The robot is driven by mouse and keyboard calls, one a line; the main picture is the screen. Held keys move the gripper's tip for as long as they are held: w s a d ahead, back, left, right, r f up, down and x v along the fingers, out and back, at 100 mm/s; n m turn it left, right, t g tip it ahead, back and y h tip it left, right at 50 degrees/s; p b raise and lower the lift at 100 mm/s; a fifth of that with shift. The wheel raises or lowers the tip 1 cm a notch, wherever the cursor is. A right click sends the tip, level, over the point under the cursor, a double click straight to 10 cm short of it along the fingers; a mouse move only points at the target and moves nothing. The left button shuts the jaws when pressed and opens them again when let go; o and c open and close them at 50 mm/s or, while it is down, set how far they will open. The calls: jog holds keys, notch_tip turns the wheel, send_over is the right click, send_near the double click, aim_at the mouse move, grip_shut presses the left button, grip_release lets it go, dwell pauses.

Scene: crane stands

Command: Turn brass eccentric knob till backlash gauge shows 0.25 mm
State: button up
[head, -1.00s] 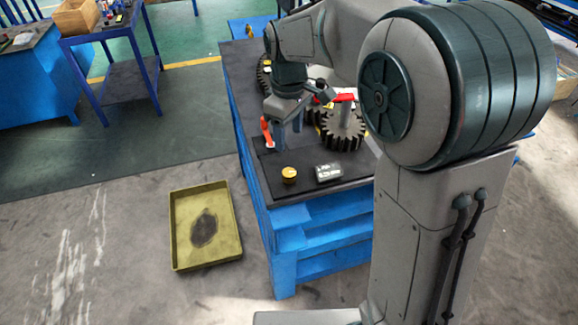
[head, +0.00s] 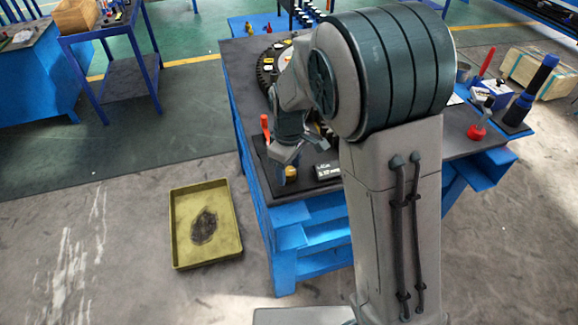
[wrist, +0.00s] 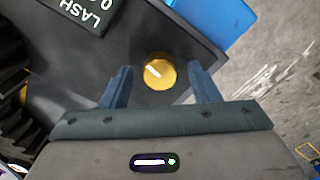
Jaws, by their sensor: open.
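The brass eccentric knob (wrist: 159,72) is a round yellow disc with a white line on top, on a dark plate. In the wrist view it lies between and a little beyond my gripper's (wrist: 160,82) two open fingers, apart from both. In the head view the knob (head: 291,173) shows just below my gripper (head: 285,160). The backlash gauge (head: 326,170) is a dark display right of the knob. Its corner also shows in the wrist view (wrist: 92,16), with "LASH" and a "0" visible; the full reading cannot be made out.
A red-handled lever (head: 265,126) stands at the plate's left edge, close to my arm. A large dark gear (head: 266,68) lies farther back on the bench. A yellow tray (head: 205,225) is on the floor. Red and blue tools (head: 478,125) stand at the bench's right.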

jog(key=c, duration=1)
jog(key=shift+o, duration=0.2)
jog(key=shift+m, duration=0.3)
jog(key=m, duration=1.1)
jog(key=o, duration=1)
jog(key=shift+c, duration=0.2)
